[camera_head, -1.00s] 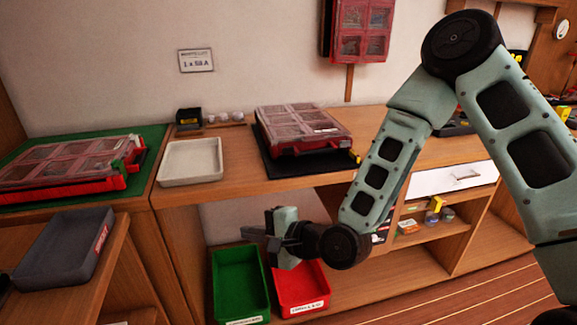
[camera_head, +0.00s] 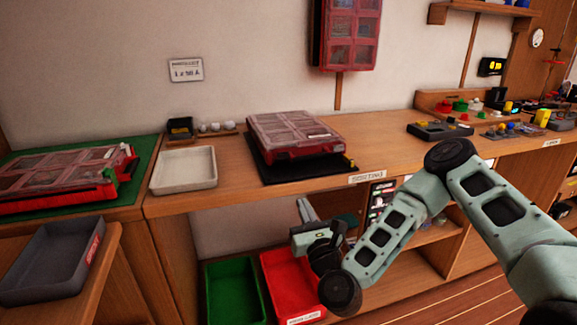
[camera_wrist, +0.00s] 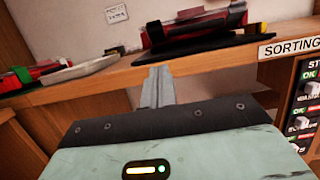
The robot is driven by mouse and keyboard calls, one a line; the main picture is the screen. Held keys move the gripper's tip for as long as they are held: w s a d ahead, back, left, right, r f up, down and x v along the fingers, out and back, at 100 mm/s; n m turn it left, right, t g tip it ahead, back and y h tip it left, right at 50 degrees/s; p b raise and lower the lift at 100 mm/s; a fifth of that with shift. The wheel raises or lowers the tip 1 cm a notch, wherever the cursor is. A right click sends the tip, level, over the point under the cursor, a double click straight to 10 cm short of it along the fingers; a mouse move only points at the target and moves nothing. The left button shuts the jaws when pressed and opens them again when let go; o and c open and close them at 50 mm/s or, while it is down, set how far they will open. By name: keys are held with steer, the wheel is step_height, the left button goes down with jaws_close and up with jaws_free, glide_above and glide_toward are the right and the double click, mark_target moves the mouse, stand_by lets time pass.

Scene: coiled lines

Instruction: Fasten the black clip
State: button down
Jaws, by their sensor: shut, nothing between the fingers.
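A red organizer case (camera_head: 292,136) with a clear compartment lid lies on a black mat (camera_head: 272,172) on the sorting counter. It also shows at the top of the wrist view (camera_wrist: 195,25). A second red case (camera_head: 68,178) lies on a green mat (camera_head: 148,150) at the left. I cannot make out the black clip for certain on either case. My gripper (camera_head: 304,208) is below the counter's front edge, apart from both cases. In the wrist view its fingers (camera_wrist: 157,86) are together and empty, pointing toward the counter.
A white tray (camera_head: 184,168) stands left of the black mat, and a grey bin (camera_head: 55,262) at lower left. Green (camera_head: 234,290) and red (camera_head: 290,285) bins are below the counter. A third red case (camera_head: 347,35) hangs on the wall. Counter edge (camera_head: 235,193) lies between gripper and case.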

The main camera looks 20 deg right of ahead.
steer(key=p, duration=0.2)
glide_toward(285, 154)
steer(key=w, duration=0.1)
steer(key=w+f, duration=0.1)
steer(key=w, duration=0.2)
steer(key=shift+w+f, duration=0.15)
steer(key=shift+f, duration=0.15)
steer(key=shift+w+r+p, duration=0.2)
steer(key=shift+r, duration=0.35)
steer(key=shift+w+r+p, duration=0.2)
steer(key=shift+w+r, duration=0.05)
steer(key=shift+r, duration=0.3)
steer(key=shift+w+r, duration=0.35)
steer(key=shift+r, duration=0.05)
steer(key=shift+r+p, duration=0.1)
steer(key=shift+p, duration=0.2)
steer(key=shift+r+g+p, duration=0.2)
steer(key=shift+g+p, duration=0.2)
steer(key=shift+p, duration=0.1)
